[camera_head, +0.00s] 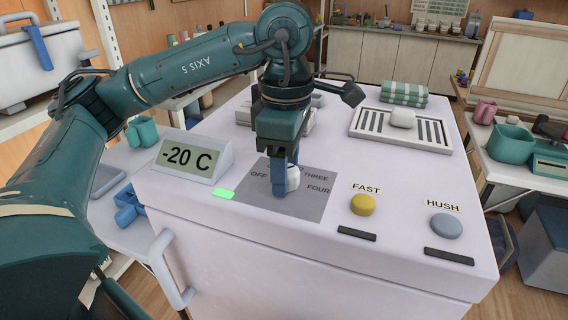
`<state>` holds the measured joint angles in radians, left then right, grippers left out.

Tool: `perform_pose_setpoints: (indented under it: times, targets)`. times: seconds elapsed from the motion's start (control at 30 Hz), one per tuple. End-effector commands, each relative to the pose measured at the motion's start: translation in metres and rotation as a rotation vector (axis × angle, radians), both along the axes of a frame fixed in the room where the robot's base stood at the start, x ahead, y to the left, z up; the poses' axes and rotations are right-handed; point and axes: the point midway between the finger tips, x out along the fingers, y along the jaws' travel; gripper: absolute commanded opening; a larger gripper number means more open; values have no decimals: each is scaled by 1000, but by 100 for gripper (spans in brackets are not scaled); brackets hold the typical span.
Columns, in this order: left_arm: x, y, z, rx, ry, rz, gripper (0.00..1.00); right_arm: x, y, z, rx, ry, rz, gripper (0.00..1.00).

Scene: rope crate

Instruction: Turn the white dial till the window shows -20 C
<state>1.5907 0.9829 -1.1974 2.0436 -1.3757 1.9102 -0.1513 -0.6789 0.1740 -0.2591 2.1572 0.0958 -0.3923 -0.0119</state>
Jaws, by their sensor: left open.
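The white dial (293,178) sits on a grey plate (308,205) on top of the white cabinet. The words OFF, THREE and FOUR show on the plate. My left gripper (286,180) points down at the dial, with its jaws open. One blue finger stands in front of the dial and hides part of it, including its pointer. I cannot tell whether the fingers touch the dial. The display window (188,161) left of the plate reads -20 C. My right gripper is not in view.
A green lit patch (224,193) lies below the window. A yellow FAST button (362,204) and a grey HUSH button (445,225) are to the right. A slatted tray (374,125) with a white lump and a striped towel (404,93) lie at the back.

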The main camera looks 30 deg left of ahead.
Motion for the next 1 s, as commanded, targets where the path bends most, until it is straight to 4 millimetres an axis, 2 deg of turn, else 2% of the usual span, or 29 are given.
perform_pose_setpoints:
  times: [0.1,0.5,1.0]
  targets:
    - [0,0,13,0,0,0,53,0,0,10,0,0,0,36]
    - [0,0,43,0,1,0,53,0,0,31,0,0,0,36]
    - [0,0,44,0,0,0,53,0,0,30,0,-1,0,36]
